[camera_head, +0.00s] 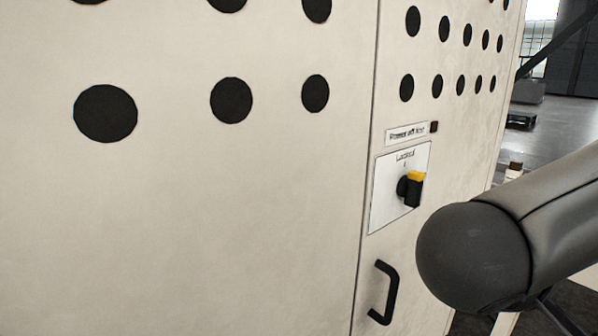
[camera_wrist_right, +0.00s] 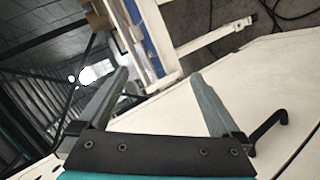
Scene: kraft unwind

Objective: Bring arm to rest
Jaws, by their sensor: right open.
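My right gripper (camera_wrist_right: 158,75) shows in the right wrist view, with its two grey fingers spread wide apart and nothing between them. A dark rounded link of my right arm fills the lower right of the head view, in front of the cabinet's right edge. The right gripper itself is outside the head view. My left arm and gripper are in neither view.
A cream cabinet (camera_head: 230,220) with black round holes fills most of the head view. It carries a black and yellow rotary switch (camera_head: 411,188) on a white plate and a black handle (camera_head: 384,292). A black handle (camera_wrist_right: 272,128) shows beside the right finger in the wrist view.

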